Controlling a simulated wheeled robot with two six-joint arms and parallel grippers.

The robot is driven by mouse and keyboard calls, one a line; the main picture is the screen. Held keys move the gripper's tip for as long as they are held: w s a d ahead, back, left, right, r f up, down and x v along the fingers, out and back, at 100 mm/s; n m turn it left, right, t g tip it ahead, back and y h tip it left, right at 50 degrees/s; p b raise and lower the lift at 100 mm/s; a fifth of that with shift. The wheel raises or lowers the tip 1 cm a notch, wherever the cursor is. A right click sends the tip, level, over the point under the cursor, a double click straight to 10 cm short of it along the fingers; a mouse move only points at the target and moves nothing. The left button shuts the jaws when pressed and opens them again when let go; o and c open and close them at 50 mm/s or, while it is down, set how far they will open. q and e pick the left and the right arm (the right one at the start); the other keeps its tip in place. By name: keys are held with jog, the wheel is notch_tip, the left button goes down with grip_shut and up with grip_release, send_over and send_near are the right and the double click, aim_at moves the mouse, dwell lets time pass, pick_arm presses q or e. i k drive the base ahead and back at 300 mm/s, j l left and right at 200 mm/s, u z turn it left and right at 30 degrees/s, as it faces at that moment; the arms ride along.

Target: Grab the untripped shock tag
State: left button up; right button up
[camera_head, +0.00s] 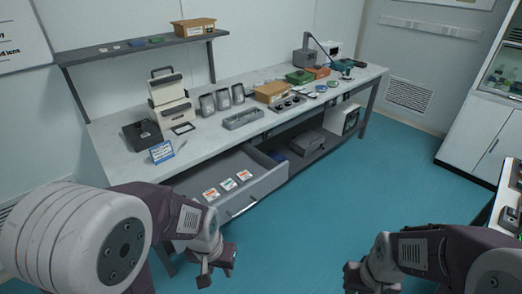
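Three small white tags lie in a row in the open drawer (262,190) under the bench: a near-left tag (211,195), a middle tag (228,184) and a far-right tag (244,175). Each has small coloured marks, too small to tell which tag is untripped. My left gripper (217,272) is empty, in front of and below the drawer, apart from the tags, with its fingers spread. My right gripper (360,280) is low at the bottom right of centre, far from the drawer. Its fingers are partly cut off by the frame, and its opening is unclear.
The bench top (210,140) holds cases, trays, boxes and a blue-and-white card (162,151). A wall shelf (135,47) hangs above the left part. The drawer front (258,196) juts out towards me. Blue floor (350,190) is clear to the right; another surface stands at the right edge.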

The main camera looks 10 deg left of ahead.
aim_at(229, 184)
jog(key=j+u, duration=0.15)
jog(key=u, duration=0.2)
jog(key=j+u, duration=0.1)
jog(key=u, duration=0.3)
